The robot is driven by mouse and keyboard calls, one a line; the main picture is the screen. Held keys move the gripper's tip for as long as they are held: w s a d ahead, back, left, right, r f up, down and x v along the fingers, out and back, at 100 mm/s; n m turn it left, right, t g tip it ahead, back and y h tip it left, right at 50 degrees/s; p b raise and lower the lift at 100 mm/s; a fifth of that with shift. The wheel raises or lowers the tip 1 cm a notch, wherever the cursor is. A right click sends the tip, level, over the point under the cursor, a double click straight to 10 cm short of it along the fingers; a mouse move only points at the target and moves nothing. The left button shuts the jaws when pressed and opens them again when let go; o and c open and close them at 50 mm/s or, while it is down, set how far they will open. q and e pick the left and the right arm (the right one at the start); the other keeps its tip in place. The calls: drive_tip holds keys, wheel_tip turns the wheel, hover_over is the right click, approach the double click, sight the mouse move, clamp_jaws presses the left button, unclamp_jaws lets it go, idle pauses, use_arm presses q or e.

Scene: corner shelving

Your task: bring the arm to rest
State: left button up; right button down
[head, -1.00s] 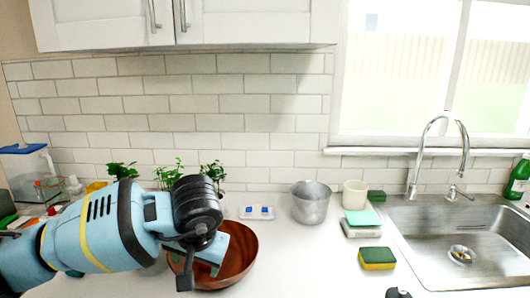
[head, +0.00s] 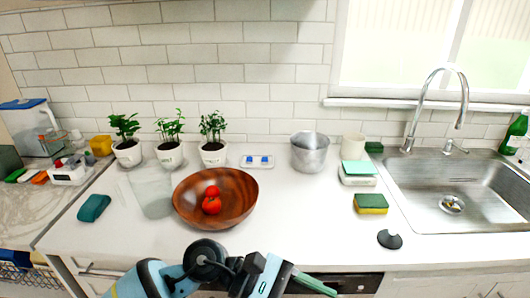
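My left arm, light blue with black joints, comes in at the bottom of the head view. Its gripper (head: 290,280) is low, in front of the counter's front edge, below and to the right of the wooden bowl (head: 240,205). A pale green bar-like part sticks out to the right at the gripper end; I cannot tell whether it is a finger or something else. The finger gap is not clear. My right gripper is out of view.
The white counter (head: 310,220) is clear in the middle. A glass container (head: 152,190) and a teal item (head: 94,208) are left of the bowl. Potted plants (head: 171,155) and a metal pot (head: 309,154) stand behind. A sponge (head: 371,204), black stopper (head: 390,239) and sink (head: 445,205) are right.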

use_arm(q)
drive_tip(key=w+a+f+m+t, duration=0.2)
drive_tip(key=a+f+m+t, duration=0.15)
drive_tip(key=m+t, duration=0.55)
drive_tip(key=w+a+f+m+t+y, duration=0.15)
drive_tip(key=a+m+t, duration=0.35)
drive_tip(key=m, duration=0.7)
drive_tip(key=w+a+f+m+t+h, duration=0.1)
drive_tip(key=w+a+f+m+t, duration=0.2)
drive_tip(key=m+t, duration=0.65)
drive_tip(key=s+a+f+n+g+y, duration=0.2)
drive_tip(key=s+a+f+n+y, duration=0.15)
drive_tip(key=f+n, duration=0.2)
drive_tip(key=s+a+f+n+g+y, duration=0.1)
drive_tip(key=s+a+f+n+y, duration=0.1)
drive_tip(key=a+f+n+y, duration=0.4)
drive_tip(key=s+a+f+n+g+y, duration=0.1)
drive_tip(key=s+a+f+n+g, duration=0.2)
drive_tip(key=s+f, duration=0.3)
drive_tip(key=s+a+f+n+g+y, duration=0.1)
drive_tip(key=s+a+f+n+g, duration=0.2)
drive_tip(key=s+f, duration=0.4)
drive_tip(key=shift+s+a+n, duration=0.35)
drive_tip(key=shift+s+n, duration=0.55)
drive_tip(key=shift+s, duration=0.2)
